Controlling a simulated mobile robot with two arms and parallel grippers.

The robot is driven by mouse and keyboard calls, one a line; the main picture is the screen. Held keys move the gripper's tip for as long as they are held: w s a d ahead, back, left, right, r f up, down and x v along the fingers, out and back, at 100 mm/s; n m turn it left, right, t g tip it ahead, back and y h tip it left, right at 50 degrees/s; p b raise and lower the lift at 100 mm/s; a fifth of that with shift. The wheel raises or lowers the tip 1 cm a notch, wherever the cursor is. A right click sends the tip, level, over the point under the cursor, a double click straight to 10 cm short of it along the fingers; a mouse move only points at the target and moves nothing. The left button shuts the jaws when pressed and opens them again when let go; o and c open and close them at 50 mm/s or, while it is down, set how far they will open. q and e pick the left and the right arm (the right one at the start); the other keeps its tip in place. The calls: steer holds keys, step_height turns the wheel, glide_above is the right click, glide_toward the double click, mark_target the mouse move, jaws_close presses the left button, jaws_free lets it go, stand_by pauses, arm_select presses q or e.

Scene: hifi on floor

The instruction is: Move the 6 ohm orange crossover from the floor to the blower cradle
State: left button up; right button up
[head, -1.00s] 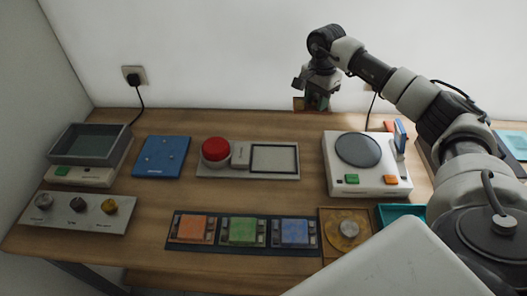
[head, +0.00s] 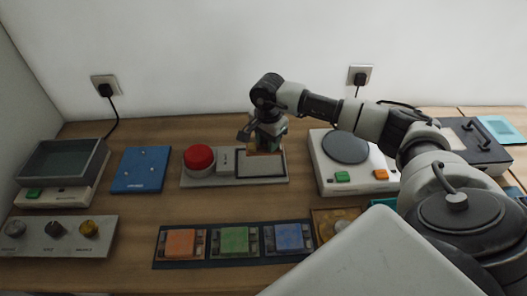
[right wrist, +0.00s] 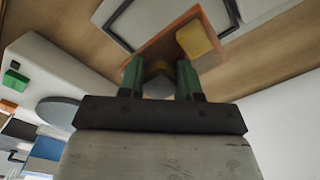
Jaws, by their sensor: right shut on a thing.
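My right gripper (head: 266,138) is shut on the orange crossover (head: 264,152), a thin orange board partly hidden by the fingers. In the right wrist view the crossover (right wrist: 165,38) shows as an orange-edged plate with a yellow block on it, between and beyond the fingers (right wrist: 160,80). It appears held above the grey panel with a red button (head: 199,157) and a dark-framed pad (head: 245,172); the exact gap cannot be told. No label shows which fixture is the blower cradle. My left gripper is out of view.
A white unit with a round dark disc (head: 346,147) stands right of the panel. Orange, green and blue blocks sit in a dark tray (head: 208,262) in front.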

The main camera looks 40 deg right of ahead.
mark_target(264, 150)
steer(key=shift+s+a+f, duration=0.15)
steer(key=shift+a+f, duration=0.4)
steer(key=shift+a, duration=0.25)
step_height(264, 150, down, 4)
steer(key=shift+s+r+p, duration=0.1)
steer(key=shift+p, duration=0.75)
steer(key=shift+f, duration=0.25)
steer(key=o, duration=1)
steer(key=shift+r, duration=0.25)
step_height(264, 150, up, 10)
steer(key=b, duration=0.3)
steer(key=shift+r, duration=0.9)
